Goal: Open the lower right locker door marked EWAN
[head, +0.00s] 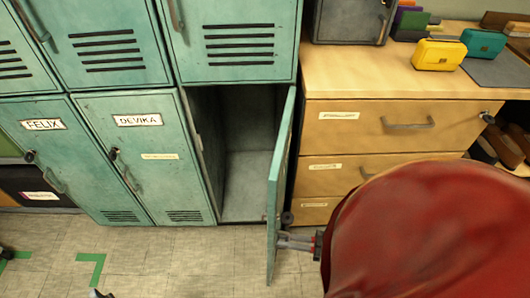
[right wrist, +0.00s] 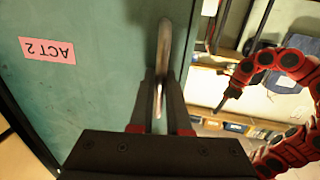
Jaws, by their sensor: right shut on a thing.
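The lower right locker door (head: 279,190) stands swung wide open, seen nearly edge-on, beside the empty dark locker (head: 247,160). Its name plate does not show from here. My right gripper (head: 284,240) is at the door's outer face, low down. In the right wrist view the fingers (right wrist: 160,98) are shut on the door's metal handle (right wrist: 164,42), with a pink label reading ACT 2 (right wrist: 47,50) on the teal face. My left arm shows in the right wrist view, with its gripper (right wrist: 222,103) away from the door; its jaws are too small to judge.
Closed doors marked FELIX (head: 42,125) and DEVIKA (head: 138,120) are to the left. A wooden drawer cabinet (head: 385,85) stands right of the open door, with yellow (head: 439,54) and teal (head: 484,43) cases on top.

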